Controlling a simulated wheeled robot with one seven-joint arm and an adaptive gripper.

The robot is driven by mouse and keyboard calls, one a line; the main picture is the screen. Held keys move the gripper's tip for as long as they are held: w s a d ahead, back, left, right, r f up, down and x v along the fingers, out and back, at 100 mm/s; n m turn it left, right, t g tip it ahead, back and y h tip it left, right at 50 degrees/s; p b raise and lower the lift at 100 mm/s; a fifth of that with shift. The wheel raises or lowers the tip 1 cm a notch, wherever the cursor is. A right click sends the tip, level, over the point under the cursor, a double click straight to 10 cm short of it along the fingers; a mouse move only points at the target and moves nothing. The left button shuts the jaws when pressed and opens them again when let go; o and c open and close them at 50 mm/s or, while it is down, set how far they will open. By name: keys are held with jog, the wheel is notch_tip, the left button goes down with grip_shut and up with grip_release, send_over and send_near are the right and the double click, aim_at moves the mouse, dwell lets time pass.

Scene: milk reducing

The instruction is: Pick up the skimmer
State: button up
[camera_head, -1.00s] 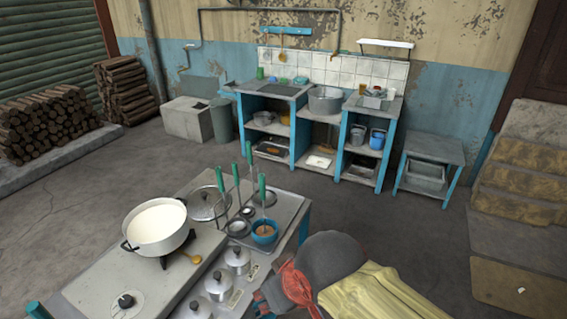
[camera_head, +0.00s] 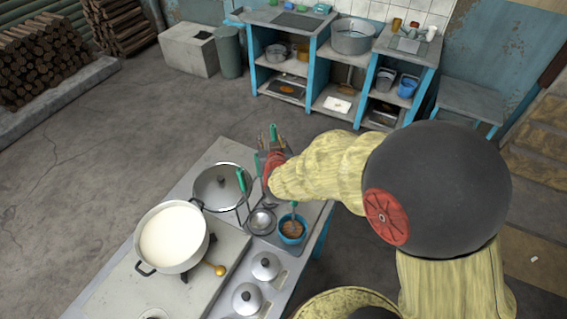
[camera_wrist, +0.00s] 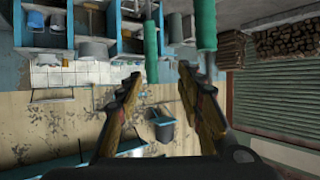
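Several green-handled utensils stand upright at the far end of the near counter. One handle (camera_head: 241,181) shows left of my gripper (camera_head: 276,150), another (camera_head: 273,131) shows right at it, and a short one rises from the blue bowl. I cannot tell which is the skimmer, as my arm hides parts of them. In the wrist view my gripper (camera_wrist: 160,72) is open, its two fingers apart. One green handle (camera_wrist: 151,45) appears between the fingertips, with no clear contact; another (camera_wrist: 205,25) lies to the right, near the right fingertip.
A white pot of milk (camera_head: 172,236) stands on the stove at left. Blue shelving (camera_head: 312,70) stands at the back; floor between is clear.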

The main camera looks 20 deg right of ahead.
aim_at(274, 135)
jog(key=shift+w+d+f+h, duration=0.3)
jog(key=shift+d+f, duration=0.05)
jog(key=x, duration=0.2)
jog(key=b+x, duration=0.1)
jog(key=x, duration=0.4)
jog(key=shift+d+f+b, duration=0.25)
jog(key=shift+d+b, duration=0.05)
jog(key=shift+c, duration=0.7)
jog(key=c, duration=0.7)
grip_shut()
